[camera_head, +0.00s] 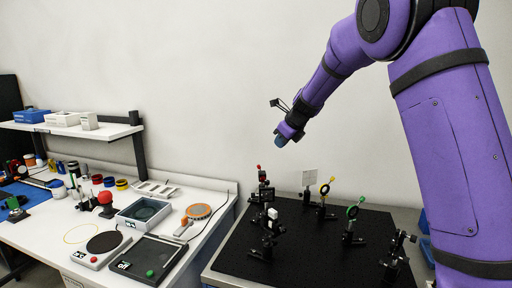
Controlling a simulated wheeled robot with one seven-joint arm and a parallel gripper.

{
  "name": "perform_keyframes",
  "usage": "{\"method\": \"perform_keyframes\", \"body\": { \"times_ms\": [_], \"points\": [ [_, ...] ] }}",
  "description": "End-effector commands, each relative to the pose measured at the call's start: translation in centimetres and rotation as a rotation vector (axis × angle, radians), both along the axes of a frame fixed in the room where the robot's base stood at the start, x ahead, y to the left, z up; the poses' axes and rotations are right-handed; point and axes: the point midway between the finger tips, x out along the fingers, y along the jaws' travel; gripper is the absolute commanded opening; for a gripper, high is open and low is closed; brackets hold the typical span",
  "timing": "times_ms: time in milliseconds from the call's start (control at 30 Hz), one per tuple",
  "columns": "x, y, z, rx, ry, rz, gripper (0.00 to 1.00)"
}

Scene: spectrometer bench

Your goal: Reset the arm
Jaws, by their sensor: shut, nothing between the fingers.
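My purple arm comes in from the upper right and reaches toward the middle of the view. My gripper (282,139) is at its end, small in the picture, in the air in front of the pale wall. It is shut, with nothing seen in it. It hangs above the back of the black optics board (310,262), clear of the posts there.
Several optic mounts stand on the board, among them one with a red top (262,178), a white card (309,178) and a green-topped mount (352,212). A white bench (205,250) with trays and a shelf (85,129) is at left. Air around my gripper is free.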

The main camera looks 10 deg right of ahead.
Motion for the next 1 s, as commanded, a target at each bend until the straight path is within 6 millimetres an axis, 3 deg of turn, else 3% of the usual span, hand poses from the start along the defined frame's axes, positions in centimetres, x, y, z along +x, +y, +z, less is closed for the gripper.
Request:
{"method": "perform_keyframes", "body": {
  "times_ms": [167, 267, 600, 800, 1000],
  "points": [
    [-1.8, -0.3, 1.4, -0.037, -0.019, 0.071, 0.0],
    [-4.6, -0.7, 3.1, -0.099, -0.047, 0.187, 0.0],
    [-17.6, -1.6, 8.2, -0.41, -0.181, 0.714, 0.0],
    [-25.5, -1.9, 9.5, -0.617, -0.255, 1.033, 0.0],
    [-33.3, -2.2, 9.5, -0.841, -0.311, 1.352, 0.0]
  ]
}}
